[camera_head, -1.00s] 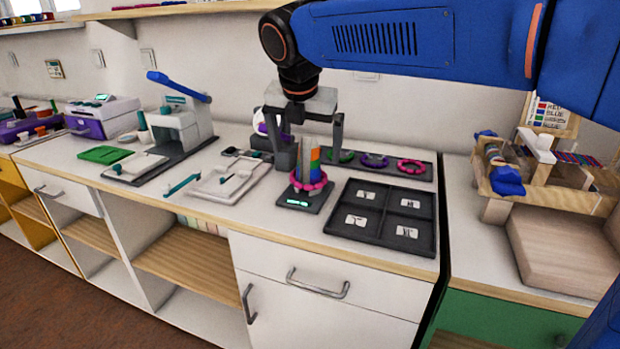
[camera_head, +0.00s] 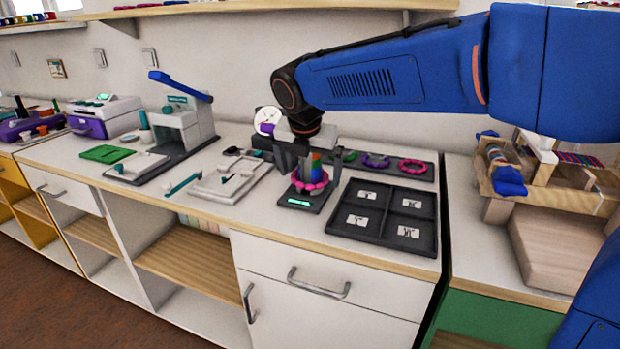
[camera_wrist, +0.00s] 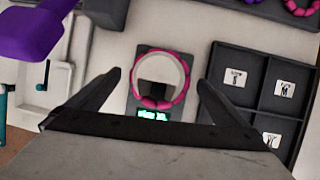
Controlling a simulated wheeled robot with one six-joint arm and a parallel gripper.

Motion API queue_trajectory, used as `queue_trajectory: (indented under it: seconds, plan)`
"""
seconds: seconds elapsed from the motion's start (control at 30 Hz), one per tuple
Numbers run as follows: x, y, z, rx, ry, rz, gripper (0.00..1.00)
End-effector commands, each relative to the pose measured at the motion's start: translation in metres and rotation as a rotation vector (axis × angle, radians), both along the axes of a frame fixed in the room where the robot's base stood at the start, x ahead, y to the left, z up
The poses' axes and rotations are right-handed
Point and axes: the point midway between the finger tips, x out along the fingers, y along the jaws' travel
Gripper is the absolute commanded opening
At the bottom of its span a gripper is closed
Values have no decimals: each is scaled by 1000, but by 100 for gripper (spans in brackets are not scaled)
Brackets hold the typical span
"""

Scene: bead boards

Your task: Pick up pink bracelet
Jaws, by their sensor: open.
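I cannot tell whether a finger touches the bracelet.
A dark tray with compartments and white cards (camera_head: 340,224) stands right of the stand. Behind is a dark strip (camera_head: 430,171) with a purple ring (camera_head: 376,160) and a magenta ring (camera_head: 411,166). A white board (camera_head: 228,190) lies to the left.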

Motion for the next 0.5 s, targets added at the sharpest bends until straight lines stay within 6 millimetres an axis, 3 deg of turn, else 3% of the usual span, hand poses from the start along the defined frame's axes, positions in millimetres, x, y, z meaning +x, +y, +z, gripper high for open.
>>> queue_trajectory:
  seconds: [0.13, 0.3, 0.4, 0.5]
  plan:
    - [0, 0, 0, 0, 0, 0, 99]
    - [0, 0, 1, 0, 0, 0, 58]
    - [0, 0, 1, 0, 0, 0, 51]
    - [0, 0, 1, 0, 0, 0, 51]
